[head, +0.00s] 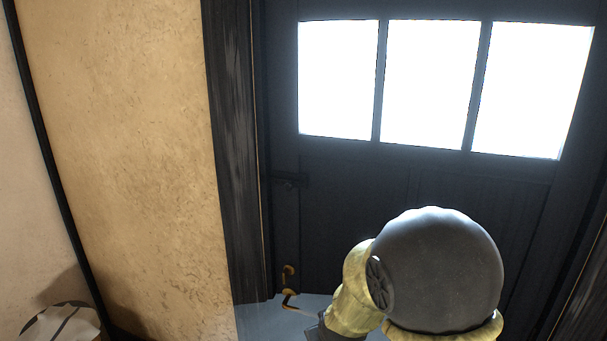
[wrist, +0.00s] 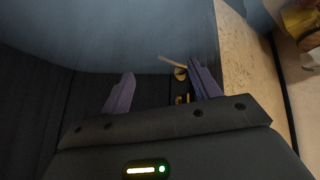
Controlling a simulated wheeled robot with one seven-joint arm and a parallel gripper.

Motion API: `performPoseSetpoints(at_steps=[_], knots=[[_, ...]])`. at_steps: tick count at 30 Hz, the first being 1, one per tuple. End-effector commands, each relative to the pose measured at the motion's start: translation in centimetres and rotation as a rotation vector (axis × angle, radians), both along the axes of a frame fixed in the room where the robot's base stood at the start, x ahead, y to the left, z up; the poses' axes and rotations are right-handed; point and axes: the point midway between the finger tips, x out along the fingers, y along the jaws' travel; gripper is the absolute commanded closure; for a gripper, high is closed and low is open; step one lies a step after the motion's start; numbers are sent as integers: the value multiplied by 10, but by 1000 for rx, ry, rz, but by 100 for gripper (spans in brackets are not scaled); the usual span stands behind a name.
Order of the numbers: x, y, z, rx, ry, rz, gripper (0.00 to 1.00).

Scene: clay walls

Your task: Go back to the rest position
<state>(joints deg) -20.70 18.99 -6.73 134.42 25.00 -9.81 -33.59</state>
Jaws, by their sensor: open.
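My gripper (wrist: 161,69) shows in the wrist view with its two purple fingers spread apart and nothing between them. A dark door (head: 340,220) fills much of the head view. Its brass handle (head: 289,296) is low on the door's left side, left of my arm. The handle also shows in the wrist view (wrist: 180,73), just left of the right finger's tip. I see no clear contact between finger and handle, and the exact gap is hard to judge. In the head view my arm's rounded grey and yellow links are at the lower right, and the fingers are not visible.
A dark post (head: 236,140) and a tan clay wall (head: 135,150) stand to the left. A round pale object (head: 62,322) is at the bottom left.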

Motion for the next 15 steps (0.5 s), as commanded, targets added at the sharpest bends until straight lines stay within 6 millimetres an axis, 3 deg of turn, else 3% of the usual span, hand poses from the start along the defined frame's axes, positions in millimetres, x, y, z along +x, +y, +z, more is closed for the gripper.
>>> performPoseSetpoints(at_steps=[3,9,12,15], knots=[[-48,-34,12,87,135,-105,38],[-130,-81,21,128,340,-295,38],[-152,-93,22,122,388,-353,38],[-159,-97,22,118,404,-369,38]])
